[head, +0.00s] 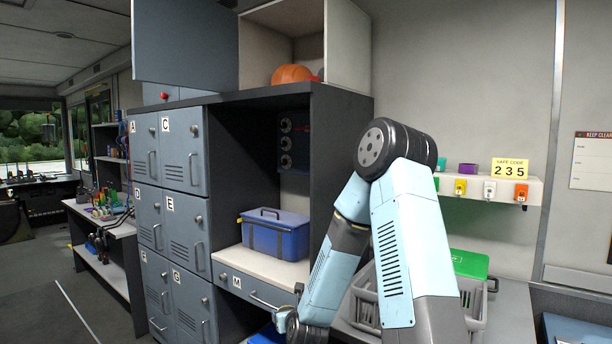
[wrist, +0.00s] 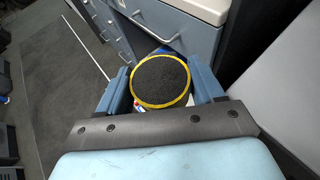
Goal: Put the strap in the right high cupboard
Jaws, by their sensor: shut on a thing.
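My gripper (wrist: 163,85) shows in the wrist view, with a blue-grey finger on each side of a round dark thing with a yellow rim, seemingly the rolled strap (wrist: 161,80). It is shut on this. In the head view my gripper is low in front of the drawer unit, partly cut off by the bottom edge, and the strap cannot be made out there. The high cupboard (head: 349,45) at the top is open, its blue-grey door (head: 185,42) swung to the left. An orange rounded thing (head: 292,74) lies inside it.
A blue box (head: 275,235) stands on the counter above drawer M (head: 246,289). Grey lockers (head: 170,215) stand to the left. A grey crate (head: 362,300) and green case (head: 468,264) are at the right, partly behind my arm. A small shelf (head: 533,187) holds coloured tags.

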